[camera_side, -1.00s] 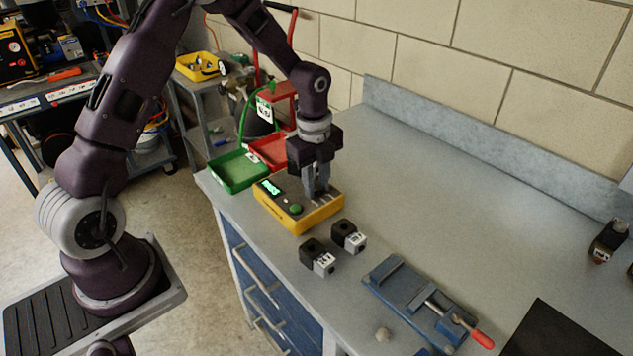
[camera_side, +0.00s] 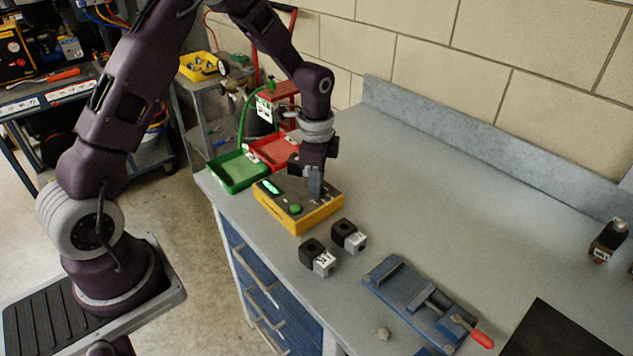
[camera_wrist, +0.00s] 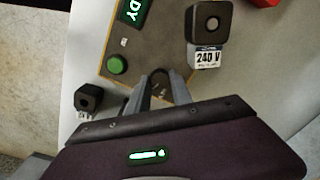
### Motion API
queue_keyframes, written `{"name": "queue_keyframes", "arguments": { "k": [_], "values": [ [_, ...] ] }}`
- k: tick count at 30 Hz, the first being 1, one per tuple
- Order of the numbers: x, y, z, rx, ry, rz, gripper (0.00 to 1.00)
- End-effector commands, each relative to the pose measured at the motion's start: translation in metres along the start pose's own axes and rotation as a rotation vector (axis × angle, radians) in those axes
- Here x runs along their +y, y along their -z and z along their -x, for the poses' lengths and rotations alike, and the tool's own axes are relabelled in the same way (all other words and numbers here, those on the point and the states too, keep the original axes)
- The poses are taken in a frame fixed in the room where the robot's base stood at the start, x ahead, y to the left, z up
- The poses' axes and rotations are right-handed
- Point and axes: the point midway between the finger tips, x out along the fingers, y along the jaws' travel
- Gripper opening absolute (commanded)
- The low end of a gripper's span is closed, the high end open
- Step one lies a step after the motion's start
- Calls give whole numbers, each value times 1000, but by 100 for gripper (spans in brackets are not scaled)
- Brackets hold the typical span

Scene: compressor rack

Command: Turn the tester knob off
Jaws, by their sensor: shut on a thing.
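The yellow tester (camera_side: 300,218) stands on the bench with a dark top, a lit green display (camera_side: 271,187) and a green button (camera_side: 295,209). My gripper (camera_side: 316,196) points down at the tester's right part. In the wrist view, my gripper's fingers (camera_wrist: 161,88) are shut on the dark knob (camera_wrist: 160,78), which they largely cover. I cannot make out the knob's pointer. The display (camera_wrist: 130,10) shows letters ending in "DY", and the green button (camera_wrist: 117,64) is left of the fingers.
Two blocks (camera_side: 313,250) (camera_side: 350,234) sit in front. Green (camera_side: 238,172) and red (camera_side: 272,153) trays lie behind; a blue vise (camera_side: 420,300) is at right.

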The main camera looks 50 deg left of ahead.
Motion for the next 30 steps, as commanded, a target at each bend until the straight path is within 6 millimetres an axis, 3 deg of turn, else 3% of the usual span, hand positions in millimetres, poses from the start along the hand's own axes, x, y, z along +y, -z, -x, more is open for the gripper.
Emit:
{"name": "queue_keyframes", "arguments": {
  "k": [30],
  "values": [
    [-1,1,1,-35,2,962,0]
  ]
}}
